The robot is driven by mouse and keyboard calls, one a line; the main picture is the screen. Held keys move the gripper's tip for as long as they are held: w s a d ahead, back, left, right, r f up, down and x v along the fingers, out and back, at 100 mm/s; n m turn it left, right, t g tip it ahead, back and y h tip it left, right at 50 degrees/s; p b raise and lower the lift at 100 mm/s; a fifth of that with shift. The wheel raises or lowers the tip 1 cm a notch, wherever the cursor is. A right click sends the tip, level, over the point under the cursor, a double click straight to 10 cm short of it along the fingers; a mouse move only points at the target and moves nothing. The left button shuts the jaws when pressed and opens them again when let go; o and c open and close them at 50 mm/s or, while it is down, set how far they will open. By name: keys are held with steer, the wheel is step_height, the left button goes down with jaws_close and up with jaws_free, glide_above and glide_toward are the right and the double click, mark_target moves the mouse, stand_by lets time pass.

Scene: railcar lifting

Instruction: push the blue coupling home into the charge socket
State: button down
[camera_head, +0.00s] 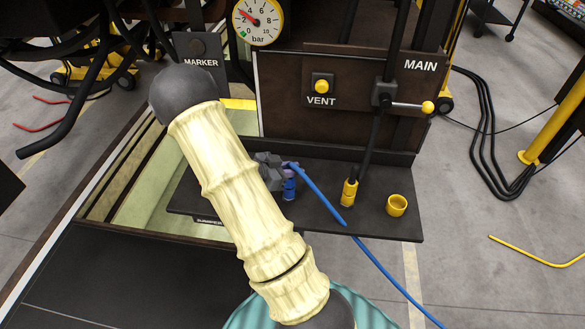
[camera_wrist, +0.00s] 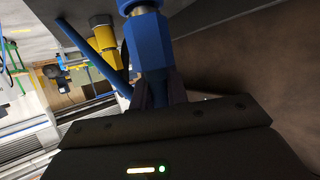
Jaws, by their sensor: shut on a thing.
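The blue coupling (camera_wrist: 150,45) fills the upper middle of the wrist view, with my gripper (camera_wrist: 160,92) shut on its lower part. In the head view the coupling (camera_head: 289,186) shows as a small blue piece over the black shelf, with a blue hose (camera_head: 345,224) running from it to the lower right. My gripper (camera_head: 268,170) is mostly hidden behind my pale-sleeved arm there. A metal end piece shows above the coupling at the top edge of the wrist view. I cannot tell the charge socket apart or how deep the coupling sits.
On the black shelf (camera_head: 385,228) stand a yellow coupling (camera_head: 349,192) with a black hose and an empty yellow ring (camera_head: 397,205). Behind are the VENT button (camera_head: 322,86), the MAIN lever (camera_head: 408,106) and a bar gauge (camera_head: 258,21).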

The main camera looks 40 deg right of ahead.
steer(key=shift+f, duration=0.15)
steer(key=c, duration=1.3)
jaws_free()
steer(key=shift+a, duration=0.1)
steer(key=b+v, duration=0.4)
steer(key=v, duration=1.3)
